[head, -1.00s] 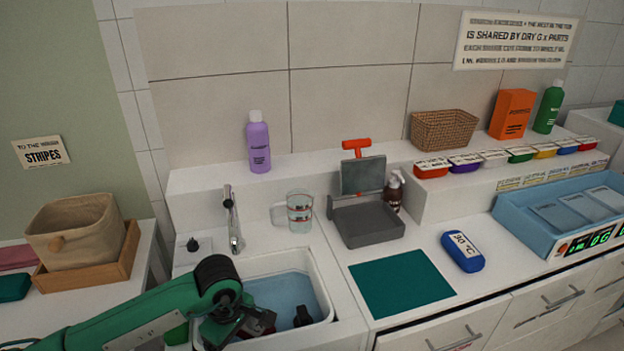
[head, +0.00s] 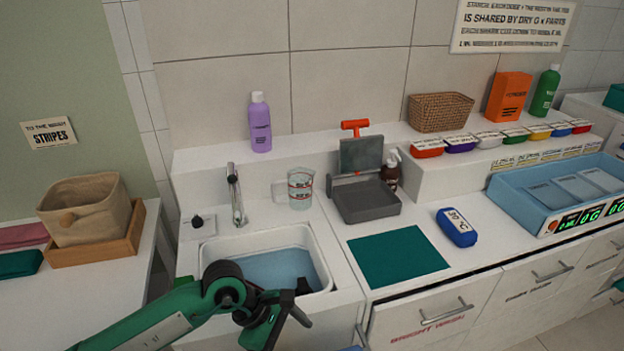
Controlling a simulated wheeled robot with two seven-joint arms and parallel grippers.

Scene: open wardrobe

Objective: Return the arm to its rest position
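My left arm comes in from the lower left in the head view, green with black joints. Its gripper (head: 284,322) is at the front edge of the sink (head: 322,262), in front of and partly over the basin of bluish water. Its dark fingers look spread apart, and I see nothing between them. A small dark object (head: 303,286) shows at the right side of the basin, just behind the gripper; I cannot tell what it is. My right gripper is not in view.
A tap (head: 235,195) and a measuring cup (head: 299,188) stand behind the sink. Right of it are a grey press with an orange handle (head: 365,198), a teal mat (head: 398,257) and a blue item (head: 457,227). A beige basket (head: 88,207) stands at left.

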